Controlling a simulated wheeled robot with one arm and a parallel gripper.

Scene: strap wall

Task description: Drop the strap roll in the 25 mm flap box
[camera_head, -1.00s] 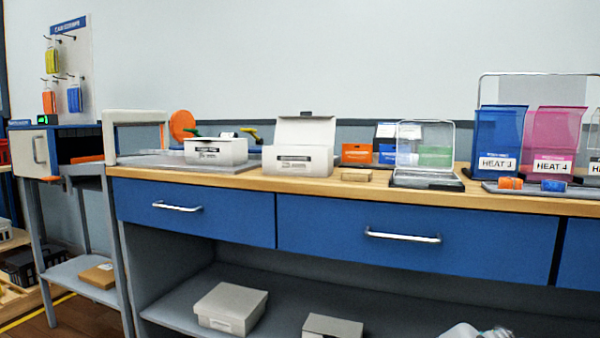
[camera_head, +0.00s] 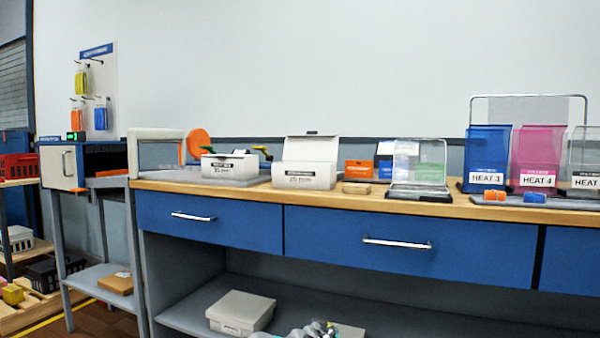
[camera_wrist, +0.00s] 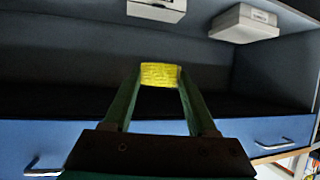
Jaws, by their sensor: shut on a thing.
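In the wrist view my gripper (camera_wrist: 160,76) is shut on a yellow strap roll (camera_wrist: 160,74), held between the two green fingertips. The dark shelf bay under the bench shows beyond it. In the head view only part of my arm shows at the bottom edge, and the roll cannot be made out. A white box with its flap lid raised (camera_head: 306,174) stands on the bench top. Another white box (camera_head: 230,168) stands to its left, with coloured items behind it. Their label text is too small to read, so I cannot tell which is 25 mm.
Blue drawers (camera_head: 361,243) with bar handles front the bench. A lidded grey box (camera_head: 241,311) sits on the lower shelf. A small brown block (camera_head: 357,188) and a clear open-lidded case (camera_head: 418,190) stand right of the flap box. Blue (camera_head: 487,158) and pink (camera_head: 537,155) bins stand farther right.

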